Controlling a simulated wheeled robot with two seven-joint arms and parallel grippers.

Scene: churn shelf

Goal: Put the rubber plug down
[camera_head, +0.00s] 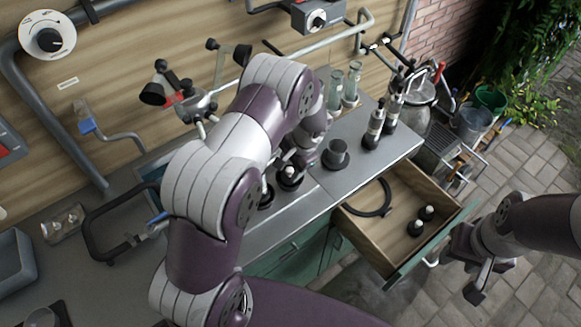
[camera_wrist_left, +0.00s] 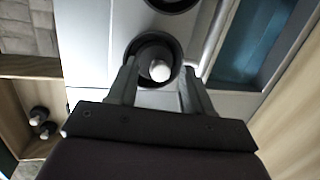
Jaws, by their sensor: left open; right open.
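The rubber plug (camera_wrist_left: 160,70), dark with a pale rounded knob, sits in a dark round rim on the grey worktop in the left wrist view. It also shows in the head view (camera_head: 290,179), just below my left gripper (camera_head: 297,158), which my arm partly hides. In the wrist view the fingers of my left gripper (camera_wrist_left: 157,82) stand apart on either side of the plug; I cannot tell whether they touch it. My right gripper (camera_head: 462,272) is open and empty, low beside the open drawer.
The wooden drawer (camera_head: 382,237) is open, holding a dark ring (camera_head: 372,199) and two dark plugs with pale tops (camera_head: 421,221). A dark cup-like piece (camera_head: 336,155) and dark bottles (camera_head: 374,128) stand on the worktop. Pipes (camera_head: 320,45) and valves line the wall behind.

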